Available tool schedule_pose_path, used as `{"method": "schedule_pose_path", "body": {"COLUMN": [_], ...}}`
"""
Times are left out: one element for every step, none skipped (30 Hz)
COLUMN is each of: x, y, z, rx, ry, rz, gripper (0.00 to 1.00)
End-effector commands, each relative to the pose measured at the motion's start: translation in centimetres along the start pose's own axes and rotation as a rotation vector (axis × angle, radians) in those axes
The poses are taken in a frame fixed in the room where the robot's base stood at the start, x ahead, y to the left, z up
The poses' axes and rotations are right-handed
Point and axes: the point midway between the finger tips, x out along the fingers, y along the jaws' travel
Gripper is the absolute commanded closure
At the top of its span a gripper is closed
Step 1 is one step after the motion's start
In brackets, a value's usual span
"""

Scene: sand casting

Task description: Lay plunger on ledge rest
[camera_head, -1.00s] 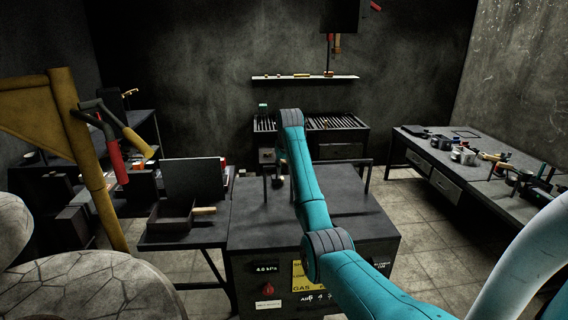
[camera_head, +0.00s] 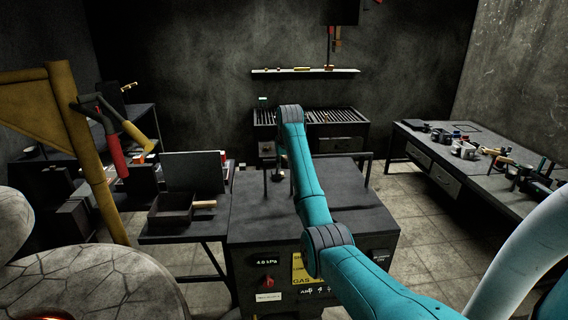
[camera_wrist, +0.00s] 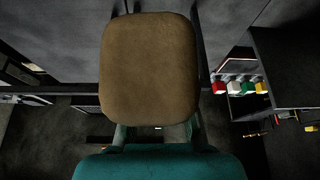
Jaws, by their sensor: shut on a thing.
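The thing in my gripper has a brown, rounded-rectangle face (camera_wrist: 149,68) that fills the upper middle of the wrist view. I take it to be the plunger; the rest of it is hidden behind this face. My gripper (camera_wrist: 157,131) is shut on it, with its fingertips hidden. In the head view my teal arm reaches forward over the dark gas-labelled table, and the arm hides most of the gripper and the held thing. A narrow pale ledge (camera_head: 290,71) runs along the back wall, with small items on it. I cannot tell whether it is the ledge rest.
The dark gas-labelled table (camera_head: 250,225) has upright posts on top. A slatted bench (camera_head: 345,118) stands behind it. A box (camera_head: 168,217) is on the left stand. The right bench (camera_head: 432,150) carries many small tools. A yellow post (camera_head: 95,185) rises at left.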

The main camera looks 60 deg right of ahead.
Motion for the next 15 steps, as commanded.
{"method": "schedule_pose_path", "body": {"x": [0.02,0.02,0.03,0.03,0.04,0.04,0.04,0.04,0.04,0.04,0.04,0.05,0.05,0.12,0.09], "y": [0.0,0.0,0.0,0.0,0.0,0.0,0.0,0.0,0.0,0.0,0.0,0.0,0.0,0.0,0.0], "z": [0.02,0.02,0.02,0.03,0.03,0.03,0.03,0.03,0.03,0.03,0.03,0.04,0.04,0.1,0.1], "rx": [0.0,0.0,0.0,0.0,0.0,0.0,0.0,0.0,0.0,0.0,0.0,0.0,0.0,0.0,0.0], "ry": [0.0,0.0,-0.001,-0.001,-0.001,-0.001,-0.001,-0.001,-0.001,-0.001,-0.001,-0.001,-0.001,-0.003,-0.003], "rz": [0.0,0.0,0.0,0.0,0.0,0.0,0.0,0.0,0.0,0.0,0.0,0.0,0.0,0.0,0.0], "gripper": [1.0,1.0,1.0,0.7,0.62,0.52,0.48,0.48,0.48,0.48,0.48,0.48,0.48,0.48,0.48]}}
